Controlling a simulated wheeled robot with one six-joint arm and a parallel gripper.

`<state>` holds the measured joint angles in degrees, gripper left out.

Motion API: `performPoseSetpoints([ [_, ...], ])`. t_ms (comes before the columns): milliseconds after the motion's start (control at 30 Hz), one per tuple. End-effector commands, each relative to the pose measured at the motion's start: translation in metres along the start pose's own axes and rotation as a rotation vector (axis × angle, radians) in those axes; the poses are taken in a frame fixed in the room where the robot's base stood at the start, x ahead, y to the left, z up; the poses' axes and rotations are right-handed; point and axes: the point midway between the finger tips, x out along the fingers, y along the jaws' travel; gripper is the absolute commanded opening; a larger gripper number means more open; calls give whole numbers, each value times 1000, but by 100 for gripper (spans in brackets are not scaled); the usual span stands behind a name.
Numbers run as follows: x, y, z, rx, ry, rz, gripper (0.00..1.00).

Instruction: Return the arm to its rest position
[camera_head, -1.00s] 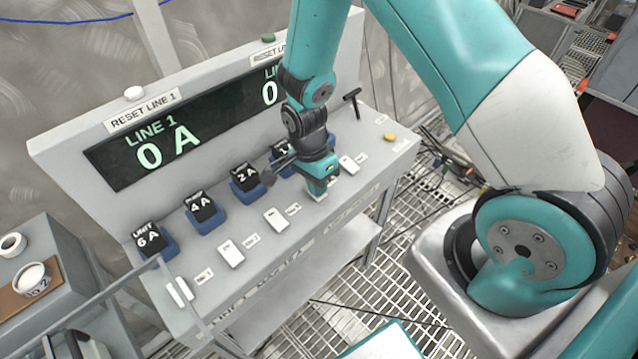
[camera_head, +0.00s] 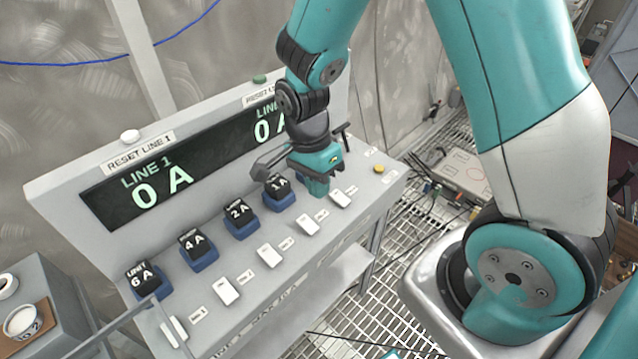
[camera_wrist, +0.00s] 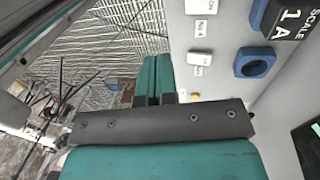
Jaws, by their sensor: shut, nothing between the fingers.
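My arm (camera_head: 520,70) reaches in from the top right of the head view and bends down over the grey control console (camera_head: 375,195). My gripper (camera_head: 319,190) points down just above the console's right part, to the right of the block marked 1 A (camera_head: 279,194). Its teal fingers are together with nothing between them. In the wrist view the gripper (camera_wrist: 153,75) shows from behind, beside the 1 A block (camera_wrist: 285,20) and a white switch (camera_wrist: 196,60). Whether the fingertips touch the console cannot be told.
Blue-based blocks marked 2 A (camera_head: 240,220), 4 A (camera_head: 197,251) and 6 A (camera_head: 146,280) line the console, with white switches in front. The display (camera_head: 140,192) reads 0 A. A dark T-handle (camera_head: 343,138) and a yellow button (camera_head: 378,169) are near the gripper. Metal grating lies right.

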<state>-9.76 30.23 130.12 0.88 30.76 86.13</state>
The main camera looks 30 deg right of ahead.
Motion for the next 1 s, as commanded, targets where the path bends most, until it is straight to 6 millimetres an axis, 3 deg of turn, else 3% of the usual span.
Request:
performPoseSetpoints([
  [267, -7, 3, 0, -5, -1, 0, 0],
  [367, -18, 6, 7, -86, -18, -22, 0],
  [467, -46, 17, 24, -312, -52, -80, 0],
  [700, -125, 79, 86, -1204, -80, -325, 0],
  [833, -148, 116, 109, -1612, -32, -440, 0],
  [1000, -160, 143, 123, -1906, 25, -520, 0],
])
